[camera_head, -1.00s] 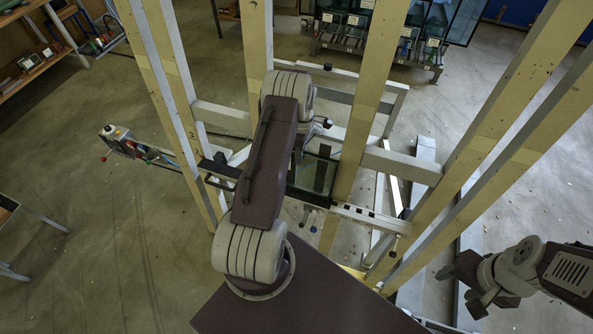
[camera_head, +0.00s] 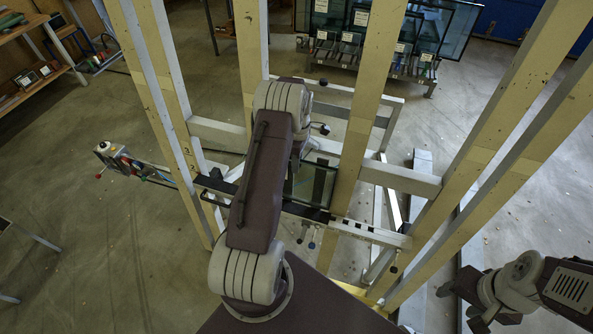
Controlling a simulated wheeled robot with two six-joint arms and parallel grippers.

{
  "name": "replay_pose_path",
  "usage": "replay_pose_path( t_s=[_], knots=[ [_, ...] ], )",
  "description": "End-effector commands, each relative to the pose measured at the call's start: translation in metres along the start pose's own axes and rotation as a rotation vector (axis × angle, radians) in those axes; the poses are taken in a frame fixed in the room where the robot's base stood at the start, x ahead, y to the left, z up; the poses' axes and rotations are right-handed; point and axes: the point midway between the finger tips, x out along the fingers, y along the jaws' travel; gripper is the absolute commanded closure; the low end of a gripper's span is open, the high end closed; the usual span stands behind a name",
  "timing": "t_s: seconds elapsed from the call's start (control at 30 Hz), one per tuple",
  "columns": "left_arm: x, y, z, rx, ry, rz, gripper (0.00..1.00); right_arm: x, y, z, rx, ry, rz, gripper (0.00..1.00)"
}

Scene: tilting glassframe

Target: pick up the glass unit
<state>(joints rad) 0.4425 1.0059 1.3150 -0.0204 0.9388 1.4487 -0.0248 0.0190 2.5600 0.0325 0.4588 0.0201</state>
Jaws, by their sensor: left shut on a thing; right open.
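The glass unit (camera_head: 318,184) is a dark-edged pane low in the frame, between the beige uprights. My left arm covers its left part. My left gripper (camera_head: 292,178) is at the pane's left part, shut on it; its fingertips are mostly hidden behind my arm. The glass looks upright or slightly tilted; I cannot tell whether it is clear of the black-topped rail (camera_head: 310,211) below it. My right gripper (camera_head: 474,305) is open and empty at the lower right, well away from the glass.
Tall beige uprights (camera_head: 360,110) stand close around my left arm. A grey crossbar (camera_head: 400,179) joins them on the right. A rack of glass panes (camera_head: 420,50) stands at the back. A side arm with controls (camera_head: 115,160) sticks out left. Open floor lies at the left.

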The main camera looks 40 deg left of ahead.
Motion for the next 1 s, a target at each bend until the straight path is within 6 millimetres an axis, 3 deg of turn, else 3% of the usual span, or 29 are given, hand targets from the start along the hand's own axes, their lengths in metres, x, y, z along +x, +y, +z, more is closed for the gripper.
replay_pose_path(
  t_s=[0.37, 0.8, 1.0],
  knots=[
    [-0.022, -0.024, 0.015, 0.002, 0.0, 0.0, 1.0, 0.02, 0.0, 0.002, 0.0, 0.0, 0.0, 0.45],
    [-0.055, -0.085, 0.054, 0.002, 0.0, 0.001, 1.0, 0.049, 0.001, 0.005, 0.0, 0.0, 0.0, 0.45],
    [-0.066, -0.1, 0.064, 0.001, 0.0, 0.001, 1.0, 0.054, 0.001, 0.006, 0.0, 0.0, 0.0, 0.45]
  ],
)
